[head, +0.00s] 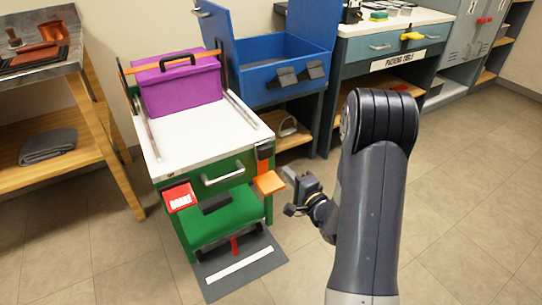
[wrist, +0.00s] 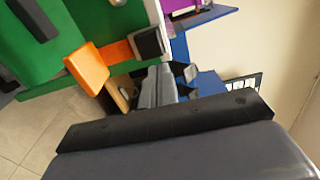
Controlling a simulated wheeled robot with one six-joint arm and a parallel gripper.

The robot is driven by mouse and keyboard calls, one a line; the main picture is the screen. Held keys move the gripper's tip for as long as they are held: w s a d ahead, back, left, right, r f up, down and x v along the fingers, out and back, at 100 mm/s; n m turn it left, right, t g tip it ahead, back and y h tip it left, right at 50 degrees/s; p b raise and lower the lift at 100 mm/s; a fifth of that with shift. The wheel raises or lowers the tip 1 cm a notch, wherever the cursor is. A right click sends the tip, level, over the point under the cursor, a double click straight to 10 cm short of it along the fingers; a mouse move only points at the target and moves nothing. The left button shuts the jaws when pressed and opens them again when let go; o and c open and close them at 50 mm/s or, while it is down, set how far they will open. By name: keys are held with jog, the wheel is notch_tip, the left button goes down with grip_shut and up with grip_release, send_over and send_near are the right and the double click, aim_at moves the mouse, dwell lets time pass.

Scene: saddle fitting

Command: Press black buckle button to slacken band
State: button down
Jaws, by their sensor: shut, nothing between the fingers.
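A black buckle (head: 265,152) sits on the front right corner of the green cart, with an orange strap and a wide orange tab (head: 269,183) hanging below it. In the wrist view the buckle (wrist: 150,43) is just beyond my fingertips, with the orange tab (wrist: 87,67) to its left. The button cannot be told apart from the buckle. An orange band (head: 140,67) runs at the purple box (head: 180,85) on the cart. My gripper (head: 289,175) is shut and empty, to the right of the orange tab and lower than the buckle, apparently apart from both.
The green cart (head: 205,172) has a white top, a drawer handle and a red label. A grey mat (head: 225,282) with a white stripe lies before it. A blue open box (head: 275,75) stands behind, a wooden bench (head: 105,125) at left. The floor at right is clear.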

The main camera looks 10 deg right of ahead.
jog(key=b, duration=0.2)
send_near(262, 144)
jog(key=x, duration=0.3)
jog(key=shift+w+f, duration=0.25)
jog(key=shift+w, duration=0.1)
jog(key=shift+w+a, duration=0.15)
jog(key=shift+w, duration=0.3)
jog(key=shift+x, duration=0.95)
jog(key=shift+r, duration=0.25)
